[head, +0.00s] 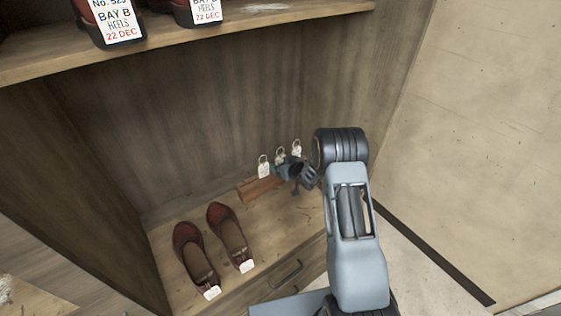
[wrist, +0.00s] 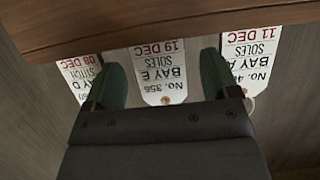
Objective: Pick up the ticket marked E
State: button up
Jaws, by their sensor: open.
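The ticket marked BAY E (wrist: 165,72), white with No. 356, SOLES and 19 DEC, appears upside down in the middle of the wrist view. My gripper (wrist: 163,76) is open, with one dark green finger on each side of this ticket in that view. I cannot tell whether they touch it. A BAY D ticket (wrist: 80,72) is at the left and a BAY A ticket (wrist: 249,58) at the right. In the head view, my gripper (head: 300,176) is at the wooden ticket block (head: 258,190), partly hiding it, and the ticket lettering is too small to read.
The block stands on the lower shelf (head: 180,212) of a wooden bay. A pair of dark red shoes (head: 231,238) with white tags lies left of it. An upper shelf (head: 200,48) holds tagged heels overhead. The bay's walls close in the back and right.

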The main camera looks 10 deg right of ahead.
jog(key=shift+w+a+f, duration=0.1)
jog(key=shift+w, duration=0.1)
jog(key=shift+c, duration=0.3)
jog(key=c, duration=0.9)
jog(key=shift+c, duration=0.2)
